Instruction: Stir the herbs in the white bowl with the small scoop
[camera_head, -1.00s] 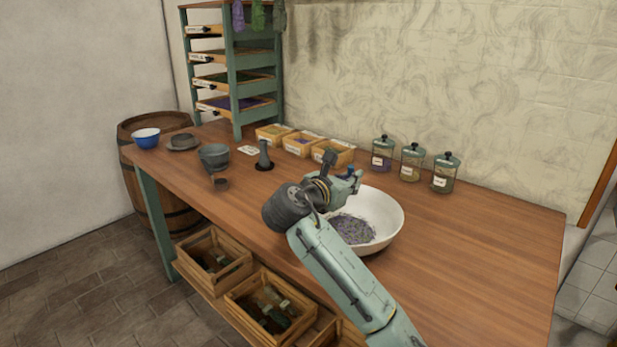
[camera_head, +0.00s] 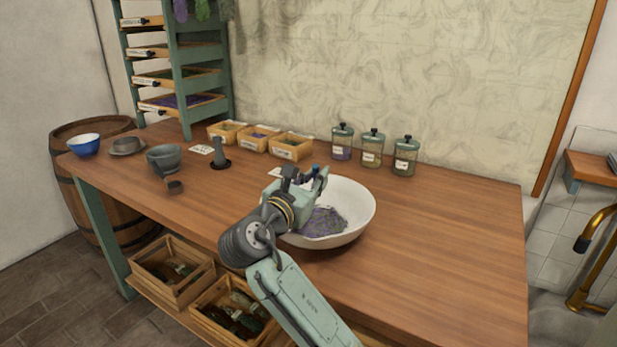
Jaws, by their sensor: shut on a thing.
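The white bowl (camera_head: 352,226) stands on the wooden table, right of the middle of the view. Purple-grey herbs (camera_head: 325,222) lie in its bottom. My gripper (camera_head: 313,183) is over the bowl's left and back part, above the herbs. It is shut on a thin thing with a blue end (camera_head: 315,168), which I take to be the small scoop. Most of this thing is hidden by the gripper, and I cannot see whether its lower end touches the herbs.
Labelled jars (camera_head: 372,148) stand behind the bowl. Small wooden boxes (camera_head: 291,147), a pestle (camera_head: 219,152), a grey mortar (camera_head: 164,158), a small dark cup (camera_head: 174,187) and a blue bowl (camera_head: 85,145) are to the left. The table's right side is clear.

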